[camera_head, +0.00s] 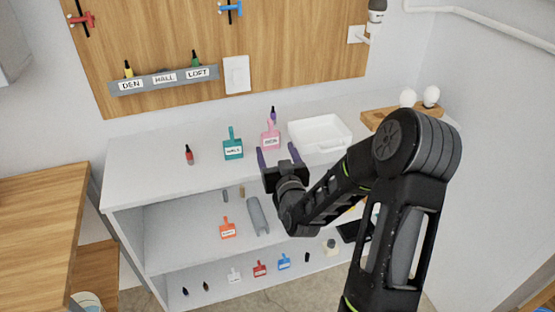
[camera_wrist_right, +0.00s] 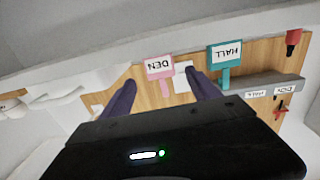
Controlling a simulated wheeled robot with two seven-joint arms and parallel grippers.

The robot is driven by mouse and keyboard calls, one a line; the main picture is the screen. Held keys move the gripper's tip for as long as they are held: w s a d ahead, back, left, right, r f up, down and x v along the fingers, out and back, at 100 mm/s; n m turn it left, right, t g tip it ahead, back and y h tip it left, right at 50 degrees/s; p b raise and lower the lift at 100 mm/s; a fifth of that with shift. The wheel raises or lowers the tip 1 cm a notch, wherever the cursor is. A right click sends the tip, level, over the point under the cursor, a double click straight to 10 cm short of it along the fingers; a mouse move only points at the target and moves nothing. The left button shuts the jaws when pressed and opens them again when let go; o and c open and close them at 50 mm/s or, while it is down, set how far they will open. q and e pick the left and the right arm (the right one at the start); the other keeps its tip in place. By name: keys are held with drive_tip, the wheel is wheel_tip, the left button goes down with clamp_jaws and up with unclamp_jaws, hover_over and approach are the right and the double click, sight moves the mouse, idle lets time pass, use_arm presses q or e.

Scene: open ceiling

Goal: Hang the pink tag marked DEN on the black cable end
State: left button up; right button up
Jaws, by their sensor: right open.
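The pink tag marked DEN (camera_head: 270,140) stands on the white shelf top, its narrow neck pointing up. It also shows upside down in the right wrist view (camera_wrist_right: 160,67). My right gripper (camera_head: 279,153) is open and empty, just in front of the tag. In the right wrist view its two dark purple fingers (camera_wrist_right: 160,82) are spread, with the tag seen between their tips. I cannot tell whether they touch it. A small black piece (camera_head: 307,257) on the bottom shelf may be the black cable end, but it is too small to be sure. My left gripper is out of view.
A teal HALL tag (camera_head: 233,149) and a red cable end (camera_head: 189,155) stand left of the pink tag. A purple one (camera_head: 273,114) is behind it. A white tray (camera_head: 320,134) is at right. A grey labelled rack (camera_head: 164,79) is on the wooden panel.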

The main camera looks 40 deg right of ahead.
drive_tip(key=shift+v, duration=0.9)
